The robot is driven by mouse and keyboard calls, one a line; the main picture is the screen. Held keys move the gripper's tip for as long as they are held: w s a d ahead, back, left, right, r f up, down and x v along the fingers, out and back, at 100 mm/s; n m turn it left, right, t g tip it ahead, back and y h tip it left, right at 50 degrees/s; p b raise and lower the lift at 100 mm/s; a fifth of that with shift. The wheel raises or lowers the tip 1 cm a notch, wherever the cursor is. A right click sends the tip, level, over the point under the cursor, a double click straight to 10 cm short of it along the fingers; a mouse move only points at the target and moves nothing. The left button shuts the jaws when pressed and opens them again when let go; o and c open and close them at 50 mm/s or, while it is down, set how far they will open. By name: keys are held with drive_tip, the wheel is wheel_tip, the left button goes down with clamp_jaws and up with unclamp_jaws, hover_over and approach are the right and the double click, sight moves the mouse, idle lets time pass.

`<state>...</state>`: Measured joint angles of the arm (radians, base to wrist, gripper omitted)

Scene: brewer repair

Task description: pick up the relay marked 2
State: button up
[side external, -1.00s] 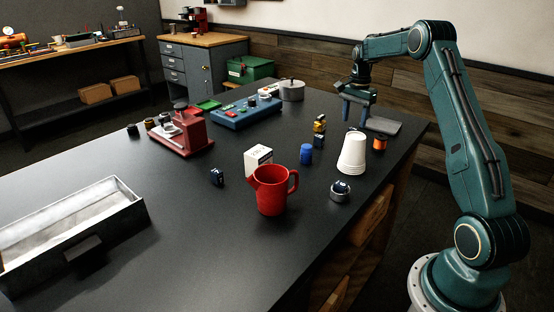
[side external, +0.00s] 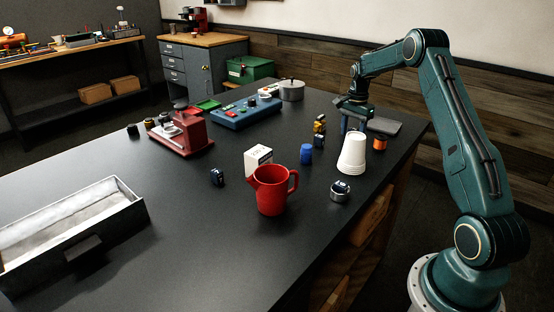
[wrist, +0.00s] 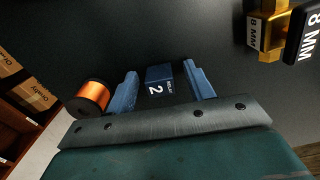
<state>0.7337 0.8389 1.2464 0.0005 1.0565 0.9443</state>
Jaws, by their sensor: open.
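The relay marked 2 (wrist: 156,86) is a small dark-blue block with a white "2" on its face. In the wrist view it sits between the two blue fingers of my gripper (wrist: 162,76), with a gap showing to each side. My gripper is open. In the side view my gripper (side external: 354,122) is low over the far right part of the bench, behind the stack of white cups. I cannot make out the relay in that view.
An orange spool (wrist: 92,96) lies close left of the fingers; gold and black 8 MM blocks (wrist: 267,32) stand to the right. White cups (side external: 352,153), a blue cylinder (side external: 306,154) and a red jug (side external: 271,192) stand nearer.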

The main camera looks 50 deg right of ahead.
sight(353, 128)
drive_tip(key=c, duration=1)
drive_tip(key=shift+c, duration=0.2)
drive_tip(key=shift+r, duration=0.15)
wheel_tip(353, 128, up, 20)
idle(0.7)
